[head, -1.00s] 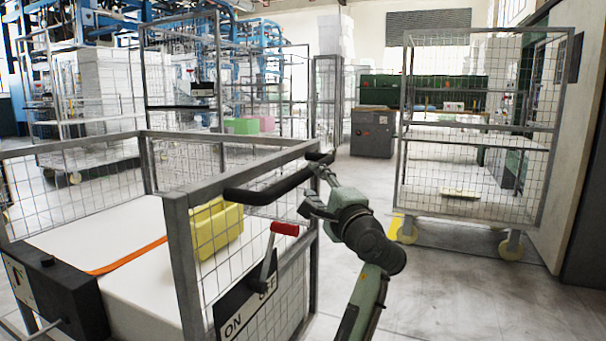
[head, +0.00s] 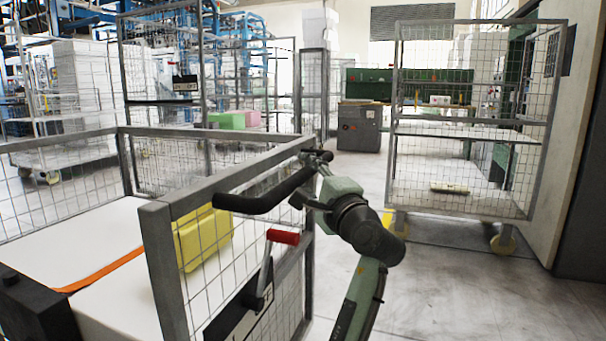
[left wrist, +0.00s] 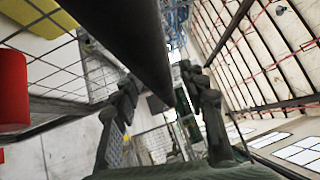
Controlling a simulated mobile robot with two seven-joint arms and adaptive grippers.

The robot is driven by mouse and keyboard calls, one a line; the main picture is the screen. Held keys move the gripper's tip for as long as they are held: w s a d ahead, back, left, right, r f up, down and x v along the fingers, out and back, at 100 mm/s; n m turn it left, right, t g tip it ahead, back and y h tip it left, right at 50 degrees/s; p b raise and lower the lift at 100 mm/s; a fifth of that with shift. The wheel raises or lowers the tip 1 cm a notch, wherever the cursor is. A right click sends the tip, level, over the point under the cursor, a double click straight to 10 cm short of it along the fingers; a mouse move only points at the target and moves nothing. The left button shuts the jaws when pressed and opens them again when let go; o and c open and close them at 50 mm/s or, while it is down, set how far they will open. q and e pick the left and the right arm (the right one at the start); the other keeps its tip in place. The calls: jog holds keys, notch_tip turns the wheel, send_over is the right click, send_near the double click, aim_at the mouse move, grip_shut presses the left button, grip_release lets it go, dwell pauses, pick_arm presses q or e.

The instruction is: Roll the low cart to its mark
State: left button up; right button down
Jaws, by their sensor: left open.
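The low cart (head: 160,205) is a grey-framed mesh cart at the lower left of the head view. It holds white blocks and a yellow block (head: 203,238). A black push handle (head: 262,197) runs along its near top edge, and a lever with a red grip (head: 283,237) is below it. My left gripper (head: 316,160) is at the handle's far end, open. In the left wrist view the dark handle (left wrist: 135,35) passes between the spread fingers (left wrist: 163,88); whether they touch it I cannot tell. My right gripper is out of view.
A tall mesh cart (head: 466,129) on wheels stands at the right, beside a wall. A grey cabinet (head: 359,128) is farther back. Grey floor is clear at the lower right.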

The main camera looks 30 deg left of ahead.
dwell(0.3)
pick_arm(q)
grip_shut()
dwell(0.3)
